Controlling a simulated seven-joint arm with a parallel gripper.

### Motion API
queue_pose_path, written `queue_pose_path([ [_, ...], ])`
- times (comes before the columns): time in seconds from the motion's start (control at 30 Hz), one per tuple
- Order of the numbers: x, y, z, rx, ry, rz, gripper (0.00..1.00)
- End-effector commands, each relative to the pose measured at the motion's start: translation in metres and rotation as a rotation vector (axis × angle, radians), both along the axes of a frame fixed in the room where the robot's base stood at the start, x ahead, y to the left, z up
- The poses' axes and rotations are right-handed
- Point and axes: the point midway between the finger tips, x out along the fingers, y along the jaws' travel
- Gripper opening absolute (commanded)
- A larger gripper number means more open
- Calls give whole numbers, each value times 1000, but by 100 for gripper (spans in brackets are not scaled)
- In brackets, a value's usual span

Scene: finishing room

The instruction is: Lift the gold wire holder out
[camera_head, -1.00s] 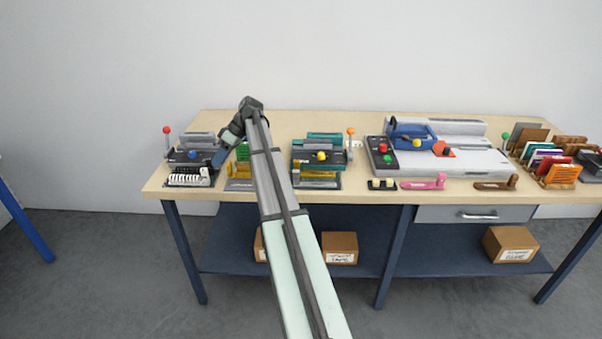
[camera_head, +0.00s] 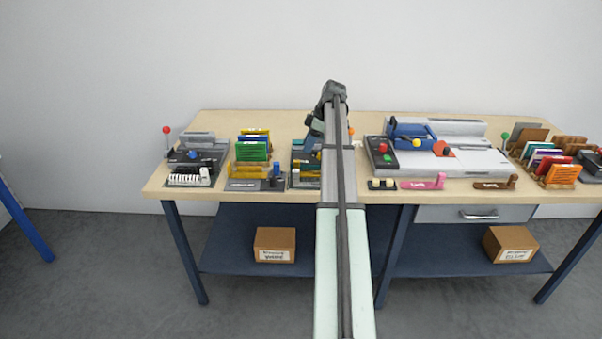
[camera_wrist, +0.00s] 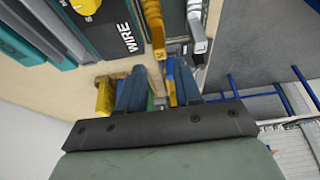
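The gold wire holder (camera_head: 308,173) is a low gold bar along the front of the middle machine, partly hidden by my arm. In the wrist view the gold bar (camera_wrist: 153,28) runs beside the dark panel marked WIRE (camera_wrist: 120,35). My gripper (camera_wrist: 158,85) has two blue fingers that stand apart, with the gold bar's near end lined up with the gap. I cannot tell whether the bar is between the fingers or below them. In the head view my gripper (camera_head: 312,146) is over the middle machine, mostly hidden by the wrist.
A rack of colored booklets (camera_head: 252,150) stands left of the middle machine, with a blue-knobbed tray (camera_head: 277,171) in front. A black machine (camera_head: 197,155) is further left. A large grey machine (camera_head: 465,160) fills the right. The table's front edge (camera_head: 230,195) is close.

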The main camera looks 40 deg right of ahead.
Motion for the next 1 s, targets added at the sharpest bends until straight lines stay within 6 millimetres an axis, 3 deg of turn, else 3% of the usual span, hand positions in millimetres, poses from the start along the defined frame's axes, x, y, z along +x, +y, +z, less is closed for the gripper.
queue_pose_path([
  [0.2, 10, 11, -35, 2, 2, 0, 34],
  [0.67, 19, 18, -60, 1, 1, -1, 34],
  [1.0, 31, 29, -97, 1, 1, -1, 34],
])
